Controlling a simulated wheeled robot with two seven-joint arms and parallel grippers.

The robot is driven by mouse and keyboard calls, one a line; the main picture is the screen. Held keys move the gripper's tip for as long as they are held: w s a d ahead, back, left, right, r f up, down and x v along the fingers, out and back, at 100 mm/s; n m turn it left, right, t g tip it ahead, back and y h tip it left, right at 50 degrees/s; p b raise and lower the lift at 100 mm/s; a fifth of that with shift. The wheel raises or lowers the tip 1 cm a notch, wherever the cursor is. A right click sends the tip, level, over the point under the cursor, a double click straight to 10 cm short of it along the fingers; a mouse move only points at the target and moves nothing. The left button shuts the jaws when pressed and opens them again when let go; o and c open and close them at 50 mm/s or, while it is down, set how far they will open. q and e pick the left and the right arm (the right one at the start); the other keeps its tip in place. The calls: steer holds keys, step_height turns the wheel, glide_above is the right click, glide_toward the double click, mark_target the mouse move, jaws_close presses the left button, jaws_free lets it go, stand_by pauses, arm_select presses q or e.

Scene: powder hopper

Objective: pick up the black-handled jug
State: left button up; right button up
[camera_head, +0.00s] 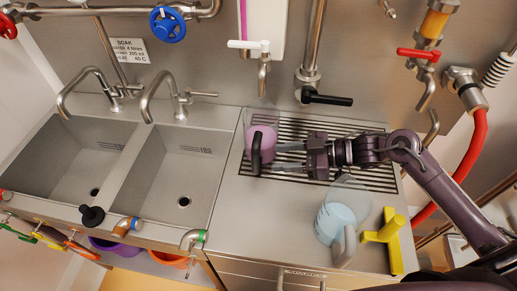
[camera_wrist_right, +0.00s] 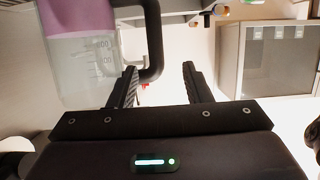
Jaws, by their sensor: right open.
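The black-handled jug (camera_head: 262,131) is clear, holds pink-purple contents, and stands upright at the left end of the slotted drain grate. Its black handle (camera_head: 256,153) faces the front of the counter. My right gripper (camera_head: 276,157) is open, just right of the handle, with its fingers pointing left towards it. In the right wrist view, the jug (camera_wrist_right: 82,70) is at upper left. The handle (camera_wrist_right: 154,40) shows ahead of the open fingers (camera_wrist_right: 159,68), near the left fingertip; I cannot tell whether they touch. My left gripper is out of view.
A second jug (camera_head: 338,218) with pale blue contents and a grey handle stands at the front right, beside a yellow T-shaped object (camera_head: 385,239). A tap (camera_head: 262,72) hangs above the black-handled jug. Two sinks (camera_head: 165,172) lie left; the counter between is clear.

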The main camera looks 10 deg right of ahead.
mark_target(256, 159)
steer(key=p+x, duration=0.1)
steer(key=x, duration=0.1)
steer(key=p+x, duration=0.1)
steer(key=x, duration=0.2)
steer(key=f+p+x, duration=0.1)
steer(key=x, duration=0.2)
steer(key=shift+w+d, duration=0.2)
steer(key=shift+w, duration=0.05)
steer(key=shift+s, duration=0.1)
steer(key=shift+c, duration=0.7)
jaws_close()
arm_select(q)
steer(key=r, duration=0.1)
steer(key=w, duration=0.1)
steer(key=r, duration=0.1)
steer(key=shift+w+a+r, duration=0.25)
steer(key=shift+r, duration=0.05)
